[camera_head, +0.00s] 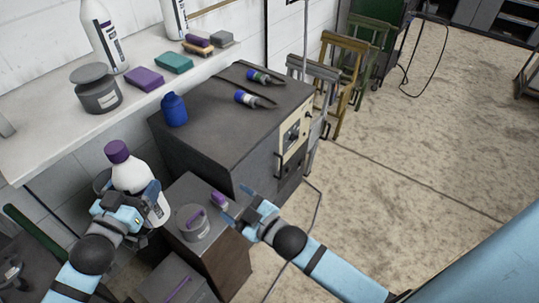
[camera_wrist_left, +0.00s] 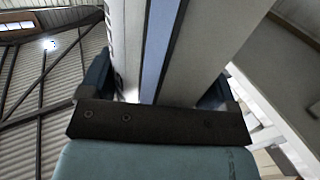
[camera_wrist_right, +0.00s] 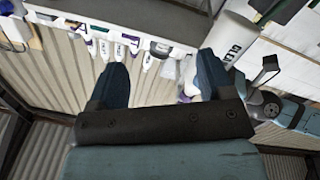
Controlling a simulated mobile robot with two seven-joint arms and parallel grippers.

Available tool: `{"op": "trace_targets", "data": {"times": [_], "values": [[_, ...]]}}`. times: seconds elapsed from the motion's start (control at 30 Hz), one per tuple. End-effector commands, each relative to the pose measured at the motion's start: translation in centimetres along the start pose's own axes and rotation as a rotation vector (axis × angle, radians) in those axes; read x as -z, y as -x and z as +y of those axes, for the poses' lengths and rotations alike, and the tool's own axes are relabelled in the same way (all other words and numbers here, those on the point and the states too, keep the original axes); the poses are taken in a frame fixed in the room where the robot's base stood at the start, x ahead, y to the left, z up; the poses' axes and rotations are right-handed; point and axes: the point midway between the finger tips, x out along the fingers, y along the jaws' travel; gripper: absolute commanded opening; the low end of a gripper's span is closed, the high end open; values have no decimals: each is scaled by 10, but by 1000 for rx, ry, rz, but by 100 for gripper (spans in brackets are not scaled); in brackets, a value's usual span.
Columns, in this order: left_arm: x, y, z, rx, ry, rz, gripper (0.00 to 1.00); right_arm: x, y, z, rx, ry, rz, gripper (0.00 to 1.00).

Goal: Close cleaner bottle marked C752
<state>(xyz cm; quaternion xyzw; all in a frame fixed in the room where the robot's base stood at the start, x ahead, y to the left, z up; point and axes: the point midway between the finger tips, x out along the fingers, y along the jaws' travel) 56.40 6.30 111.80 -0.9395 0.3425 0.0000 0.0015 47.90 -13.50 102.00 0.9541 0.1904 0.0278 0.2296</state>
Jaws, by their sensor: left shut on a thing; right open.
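A white bottle (camera_head: 128,176) with a purple cap (camera_head: 117,151) on its top stands slightly tilted in my left gripper (camera_head: 130,203), which is shut on its body. I cannot tell how tightly the cap sits. The bottle's pale body with a blue stripe fills the top of the left wrist view (camera_wrist_left: 190,45). A white cylinder with dark characters, seemingly this bottle, shows in the right wrist view (camera_wrist_right: 228,47); its full marking is not legible. My right gripper (camera_head: 240,205) is open and empty, to the right of the bottle and near a small purple piece (camera_head: 219,198).
A grey tub (camera_head: 193,222) stands between the grippers on a low cabinet. The shelf (camera_head: 45,150) at left carries white bottles, a grey jar and sponges.

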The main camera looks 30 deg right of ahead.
Motion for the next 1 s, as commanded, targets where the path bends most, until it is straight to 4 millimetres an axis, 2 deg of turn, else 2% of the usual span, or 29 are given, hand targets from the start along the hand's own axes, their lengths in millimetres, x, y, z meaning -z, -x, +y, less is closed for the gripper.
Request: {"op": "trace_targets", "data": {"times": [0.03, 0.2, 0.3, 0.4, 0.5, 0.6, 1.0], "values": [[2, 0, 0, -1, -1, 3, 16, -24, 22, -11, 10, -78, -87, 74], [2, 0, 0, -1, 0, 3, 16, -83, 88, -37, 24, -300, -332, 74], [2, 0, 0, -1, 0, 3, 16, -105, 120, -49, 26, -396, -439, 74], [2, 0, 0, -1, 0, 3, 16, -119, 143, -58, 26, -460, -512, 74], [2, 0, 0, -1, -1, 3, 16, -126, 156, -62, 24, -494, -551, 74], [2, 0, 0, -1, -1, 3, 16, -128, 160, -64, 23, -506, -564, 74], [3, 0, 0, -1, -1, 5, 16, -128, 159, -63, 24, -504, -563, 74]]}}
